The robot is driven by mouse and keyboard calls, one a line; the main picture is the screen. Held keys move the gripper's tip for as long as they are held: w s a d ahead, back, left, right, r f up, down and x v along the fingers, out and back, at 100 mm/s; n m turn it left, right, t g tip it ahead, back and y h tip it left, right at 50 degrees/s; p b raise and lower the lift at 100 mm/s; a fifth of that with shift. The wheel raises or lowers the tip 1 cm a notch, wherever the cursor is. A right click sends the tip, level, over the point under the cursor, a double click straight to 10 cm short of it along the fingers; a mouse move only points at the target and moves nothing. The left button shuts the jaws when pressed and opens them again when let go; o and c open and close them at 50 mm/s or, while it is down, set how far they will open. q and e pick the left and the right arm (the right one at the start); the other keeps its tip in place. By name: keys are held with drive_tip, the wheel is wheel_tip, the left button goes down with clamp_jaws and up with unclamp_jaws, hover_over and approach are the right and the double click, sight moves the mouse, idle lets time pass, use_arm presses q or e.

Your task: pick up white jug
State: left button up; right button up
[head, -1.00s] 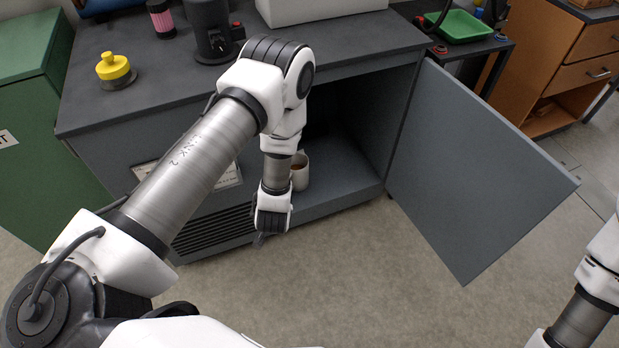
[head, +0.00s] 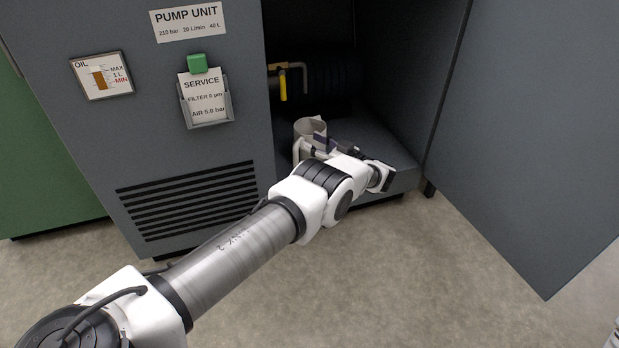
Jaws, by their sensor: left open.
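The white jug (head: 303,129) stands upright on the floor of the open cabinet, near its front left. Its pale handle side faces me. My left gripper (head: 320,138) reaches in from the right, with its dark fingers open at the jug's right side and rim. The fingers overlap the jug in the picture, and I cannot tell whether they touch it. My left wrist and forearm hide part of the jug's lower right. My right gripper is out of view.
The cabinet door (head: 535,150) stands wide open on the right. A yellow-handled valve (head: 283,85) on a pipe is behind the jug. The front panel, with a vent grille (head: 190,205), is left of the opening. The cabinet floor right of the jug has bare room.

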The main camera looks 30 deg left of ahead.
use_arm(q)
drive_tip(key=b, duration=0.4)
approach(295, 155)
drive_tip(key=w+a, duration=0.1)
drive_tip(key=w+a+f, duration=0.1)
drive_tip(key=shift+a+n, duration=0.3)
drive_tip(key=shift+a, duration=0.1)
drive_tip(key=a+b, duration=0.2)
drive_tip(key=a, duration=0.5)
drive_tip(key=shift+w+a, duration=0.1)
drive_tip(key=shift+a, duration=0.05)
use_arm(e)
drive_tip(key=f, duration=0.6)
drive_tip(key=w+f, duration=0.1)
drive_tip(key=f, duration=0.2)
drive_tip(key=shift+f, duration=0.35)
use_arm(q)
drive_tip(key=shift+a, duration=0.15)
drive_tip(key=shift+r, duration=0.15)
clamp_jaws()
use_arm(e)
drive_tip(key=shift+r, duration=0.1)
